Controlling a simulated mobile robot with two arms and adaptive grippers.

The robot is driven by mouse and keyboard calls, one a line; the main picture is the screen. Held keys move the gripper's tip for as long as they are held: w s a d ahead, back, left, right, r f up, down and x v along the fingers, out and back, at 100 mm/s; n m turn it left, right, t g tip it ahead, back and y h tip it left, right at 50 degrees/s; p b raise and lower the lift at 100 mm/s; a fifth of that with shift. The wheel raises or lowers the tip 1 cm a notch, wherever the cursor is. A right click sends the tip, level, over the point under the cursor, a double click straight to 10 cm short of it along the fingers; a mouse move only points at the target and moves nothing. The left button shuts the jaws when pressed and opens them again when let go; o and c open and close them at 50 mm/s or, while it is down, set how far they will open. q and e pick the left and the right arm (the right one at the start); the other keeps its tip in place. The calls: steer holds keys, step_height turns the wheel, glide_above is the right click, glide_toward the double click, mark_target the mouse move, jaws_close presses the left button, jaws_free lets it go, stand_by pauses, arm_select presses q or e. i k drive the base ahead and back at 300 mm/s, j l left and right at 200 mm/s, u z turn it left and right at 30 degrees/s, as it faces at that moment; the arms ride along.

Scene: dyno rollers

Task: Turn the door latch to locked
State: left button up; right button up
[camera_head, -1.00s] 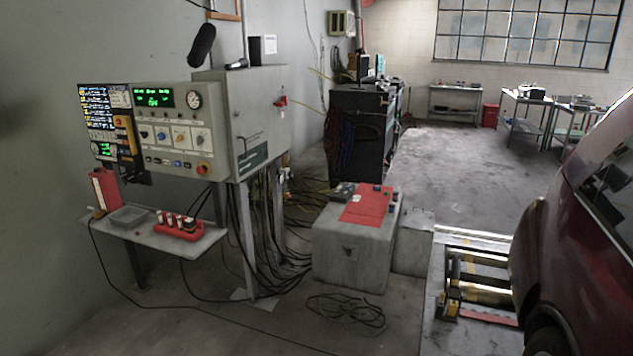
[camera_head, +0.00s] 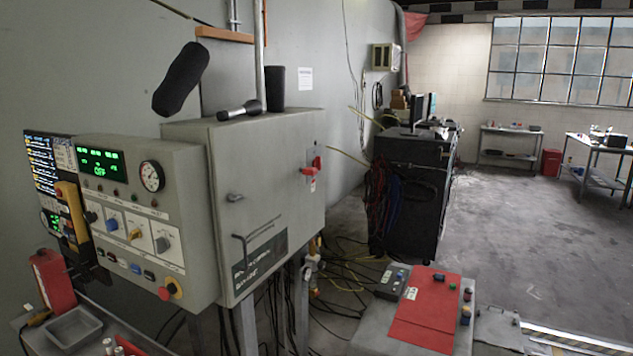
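The grey control cabinet (camera_head: 267,205) stands on legs by the left wall, its door side facing right and shut. A small grey latch (camera_head: 235,197) sits on this side near its left edge, with its short lever pointing roughly sideways. I cannot tell from here whether it is locked. A thin dark bar-like handle (camera_head: 243,252) is below it, beside a dark label plate. A red rotary switch (camera_head: 313,168) is near the far right edge. Neither of my grippers is in view.
A control panel (camera_head: 140,220) with knobs and a green display adjoins the cabinet's left. A torch (camera_head: 240,110) lies on top. A grey box with a red sheet (camera_head: 428,310) stands at front right, with cables on the floor behind. The floor at right is open.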

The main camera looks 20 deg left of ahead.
mark_target(232, 198)
steer(key=i+l, duration=0.15)
steer(key=i, duration=0.45)
steer(key=i+l, duration=0.15)
steer(key=i, duration=0.5)
steer(key=i+u, duration=0.2)
steer(key=u, duration=0.25)
steer(key=i+l+u, duration=0.15)
steer(key=u, duration=0.35)
steer(key=i+l+u, duration=0.2)
steer(key=u, duration=0.25)
